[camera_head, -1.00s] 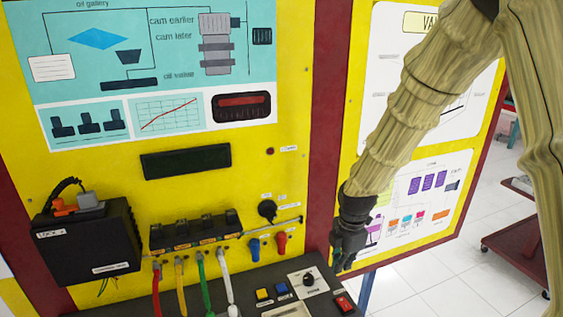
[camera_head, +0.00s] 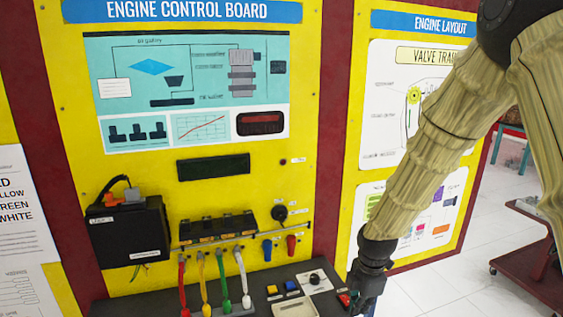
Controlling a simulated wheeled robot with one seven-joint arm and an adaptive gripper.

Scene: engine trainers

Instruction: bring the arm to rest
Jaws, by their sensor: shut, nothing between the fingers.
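My arm comes in from the top right in the head view, in a pale ribbed sleeve, and reaches down to the left. My gripper (camera_head: 362,292) is black, points down and is shut with nothing in it. It appears over the right end of the dark control shelf, beside the red button (camera_head: 344,300). Whether it touches the shelf or hangs in front of it I cannot tell. The yellow engine control board (camera_head: 215,170) stands behind and to the left.
A black box (camera_head: 130,236) and a connector block (camera_head: 215,229) sit on the board. Red, yellow, green and white cables (camera_head: 241,279) run down to the shelf (camera_head: 262,295). A dark red cart (camera_head: 530,266) stands at right on the white tiled floor. Floor between is clear.

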